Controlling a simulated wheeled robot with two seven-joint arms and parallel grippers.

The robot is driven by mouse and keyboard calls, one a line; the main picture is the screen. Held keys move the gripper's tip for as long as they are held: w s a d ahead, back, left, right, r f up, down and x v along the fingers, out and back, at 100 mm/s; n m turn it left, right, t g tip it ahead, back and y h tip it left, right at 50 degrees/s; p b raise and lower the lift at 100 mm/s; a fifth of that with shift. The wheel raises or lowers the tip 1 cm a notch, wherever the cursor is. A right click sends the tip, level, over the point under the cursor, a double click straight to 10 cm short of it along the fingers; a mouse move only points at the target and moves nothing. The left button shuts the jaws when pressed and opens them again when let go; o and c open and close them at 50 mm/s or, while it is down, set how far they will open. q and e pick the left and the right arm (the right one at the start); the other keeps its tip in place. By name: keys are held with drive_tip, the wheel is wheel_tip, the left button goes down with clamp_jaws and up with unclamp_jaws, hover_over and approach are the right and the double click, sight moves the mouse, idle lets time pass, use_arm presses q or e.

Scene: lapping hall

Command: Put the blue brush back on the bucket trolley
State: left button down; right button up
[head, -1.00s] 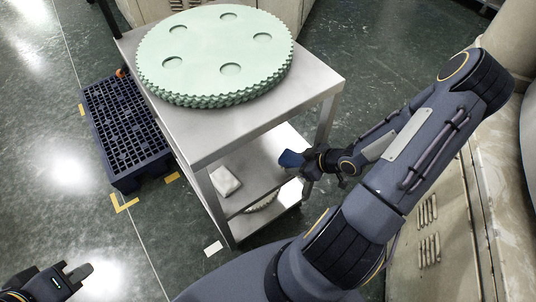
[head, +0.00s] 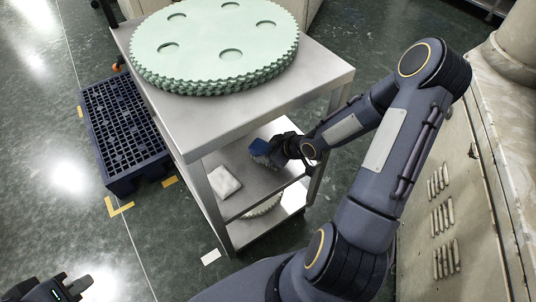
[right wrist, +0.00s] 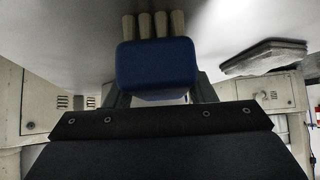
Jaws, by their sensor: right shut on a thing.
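The blue brush (head: 262,148) is in my right gripper (head: 268,156), which is shut on it. It is at the middle shelf of a steel trolley (head: 245,125), under the top. In the right wrist view the blue brush block (right wrist: 157,68) shows with several tan bristle tufts close to a pale shelf-like surface; whether they touch cannot be told. No bucket shows on the trolley. My left gripper (head: 72,288) is at the bottom left, far from the trolley, partly cut off; its opening cannot be told.
Green toothed discs (head: 215,45) lie stacked on the trolley top. A white folded cloth (head: 224,182) lies on the middle shelf, left of the brush. Another toothed disc (head: 262,206) is on the lower shelf. A dark grated pallet (head: 122,130) stands left; a beige cabinet (head: 440,200) stands right.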

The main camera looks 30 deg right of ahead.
drive_tip(key=o, duration=1)
drive_tip(key=shift+s+r, duration=0.1)
drive_tip(key=shift+r, duration=0.1)
drive_tip(key=shift+p+v, duration=4.35)
drive_tip(key=shift+v, duration=1.5)
drive_tip(key=shift+d+f, duration=0.1)
